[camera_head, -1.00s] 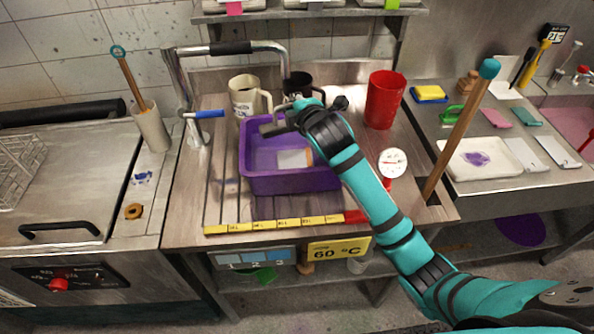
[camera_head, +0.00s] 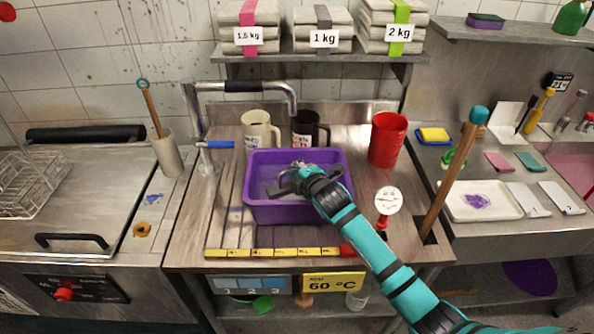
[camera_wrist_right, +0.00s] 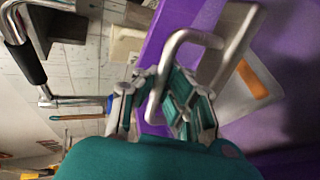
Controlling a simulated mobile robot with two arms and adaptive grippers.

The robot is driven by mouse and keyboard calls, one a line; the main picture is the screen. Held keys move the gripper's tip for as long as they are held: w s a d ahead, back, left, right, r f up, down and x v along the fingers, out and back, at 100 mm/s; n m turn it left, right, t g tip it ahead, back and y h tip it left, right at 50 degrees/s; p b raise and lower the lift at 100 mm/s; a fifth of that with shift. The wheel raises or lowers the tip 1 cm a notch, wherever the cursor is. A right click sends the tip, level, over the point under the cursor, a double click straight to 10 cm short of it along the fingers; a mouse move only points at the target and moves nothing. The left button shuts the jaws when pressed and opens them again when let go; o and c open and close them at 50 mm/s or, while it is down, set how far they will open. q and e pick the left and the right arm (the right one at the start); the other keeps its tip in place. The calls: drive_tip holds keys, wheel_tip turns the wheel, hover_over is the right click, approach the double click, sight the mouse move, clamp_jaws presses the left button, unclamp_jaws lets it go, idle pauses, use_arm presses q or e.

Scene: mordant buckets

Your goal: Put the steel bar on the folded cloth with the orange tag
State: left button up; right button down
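My right gripper (camera_head: 305,176) reaches into the purple tub (camera_head: 290,211) in the sink area. It is closed around the bent grey handle of the steel bar (camera_wrist_right: 192,37); the bar also shows small at the fingers in the head view (camera_head: 283,187). In the right wrist view, the fingers (camera_wrist_right: 165,108) sit on both sides of the handle. The pale folded cloth (camera_wrist_right: 232,98) with its orange tag (camera_wrist_right: 252,79) lies in the tub, just beyond the bar. Whether the bar touches it I cannot tell. The gripper mostly hides the cloth in the head view. My left gripper is out of view.
A cream mug (camera_head: 257,128) and a black mug (camera_head: 307,128) stand behind the tub, with a red cup (camera_head: 387,139) to the right. A yellow strip (camera_head: 280,252) runs along the front edge.

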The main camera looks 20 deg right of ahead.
drive_tip(key=shift+w+f, duration=0.1)
drive_tip(key=shift+f, duration=0.3)
drive_tip(key=c, duration=2)
unclamp_jaws()
drive_tip(key=shift+f, duration=0.25)
drive_tip(key=shift+c, duration=0.2)
drive_tip(key=shift+o, duration=1.4)
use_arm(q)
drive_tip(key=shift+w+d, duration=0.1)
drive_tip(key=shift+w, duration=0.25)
